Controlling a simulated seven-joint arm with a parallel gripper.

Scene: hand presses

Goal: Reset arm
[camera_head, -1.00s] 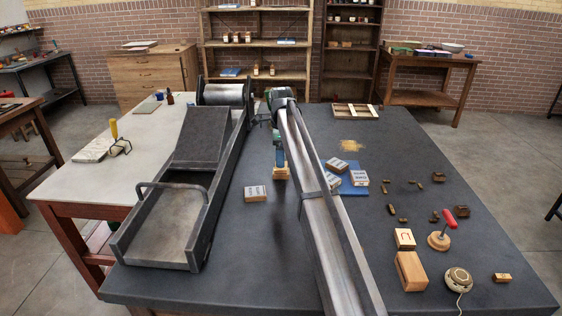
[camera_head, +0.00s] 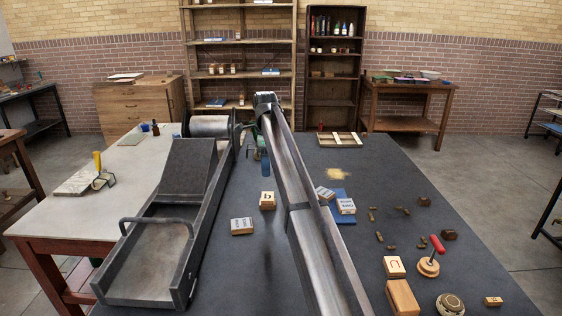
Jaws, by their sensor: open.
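My arm reaches forward over the dark table (camera_head: 420,285), and its links cover part of the view. My gripper (camera_head: 264,172) is small and partly hidden behind the arm. It is open and empty, just beyond and above a wooden block (camera_head: 267,201) with a dark letter-like mark. The block stands on the table, apart from the fingers.
A long metal press bed (camera_head: 160,262) with a roller (camera_head: 208,126) lies left. Boxes (camera_head: 346,206) lie on a blue sheet right of my arm. Small blocks and a red-handled tool (camera_head: 437,244) crowd the right side.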

